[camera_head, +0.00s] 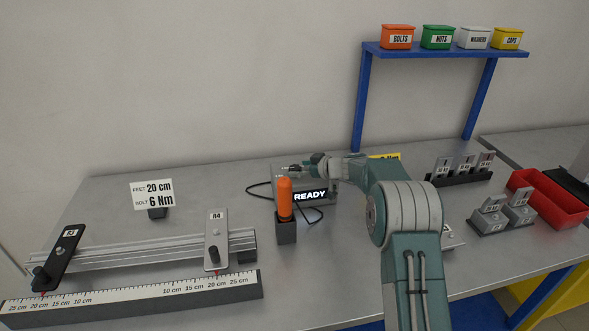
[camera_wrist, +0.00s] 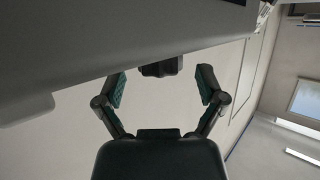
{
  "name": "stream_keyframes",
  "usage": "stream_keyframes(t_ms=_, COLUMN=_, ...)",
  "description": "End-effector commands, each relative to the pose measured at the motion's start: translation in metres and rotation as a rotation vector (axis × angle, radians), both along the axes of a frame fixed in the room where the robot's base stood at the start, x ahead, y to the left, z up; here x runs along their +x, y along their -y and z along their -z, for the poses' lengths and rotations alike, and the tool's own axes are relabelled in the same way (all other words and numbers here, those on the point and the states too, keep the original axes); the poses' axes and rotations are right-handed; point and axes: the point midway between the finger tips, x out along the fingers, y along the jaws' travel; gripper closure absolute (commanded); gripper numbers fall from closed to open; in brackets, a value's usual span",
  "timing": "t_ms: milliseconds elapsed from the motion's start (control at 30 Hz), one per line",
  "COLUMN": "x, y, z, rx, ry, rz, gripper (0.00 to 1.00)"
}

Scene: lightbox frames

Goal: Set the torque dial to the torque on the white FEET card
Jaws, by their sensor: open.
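The white FEET card (camera_head: 153,194) stands at the back left and reads FEET 20 cm, BOLT 6 Nm. A grey box with a lit READY display (camera_head: 310,195) sits at the table's middle. My gripper (camera_head: 291,169) is at the top of this box in the head view. In the wrist view my gripper (camera_wrist: 161,80) is open, its fingers apart on either side of a dark knob (camera_wrist: 160,68) on a grey body, likely the torque dial. I cannot see clear contact. The dial's face and setting are not visible.
An orange-handled tool (camera_head: 285,198) stands in a dark holder before the box, with a black cable nearby. A rail with clamps (camera_head: 150,251) and a ruler (camera_head: 135,299) lie left. A yellow card (camera_head: 392,156) is partly hidden by my arm. A red tray (camera_head: 548,204) is right.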

Motion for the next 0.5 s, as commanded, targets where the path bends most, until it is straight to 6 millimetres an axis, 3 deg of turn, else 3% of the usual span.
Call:
stream_keyframes(t_ms=200, x=0.010, y=-0.015, z=0.007, rx=-0.002, ry=0.001, rz=0.001, gripper=0.11)
stream_keyframes(t_ms=467, x=0.010, y=-0.016, z=0.008, rx=-0.001, ry=0.000, rz=0.001, gripper=0.11)
stream_keyframes(t_ms=500, x=0.010, y=-0.016, z=0.008, rx=-0.001, ry=0.000, rz=0.001, gripper=0.24)
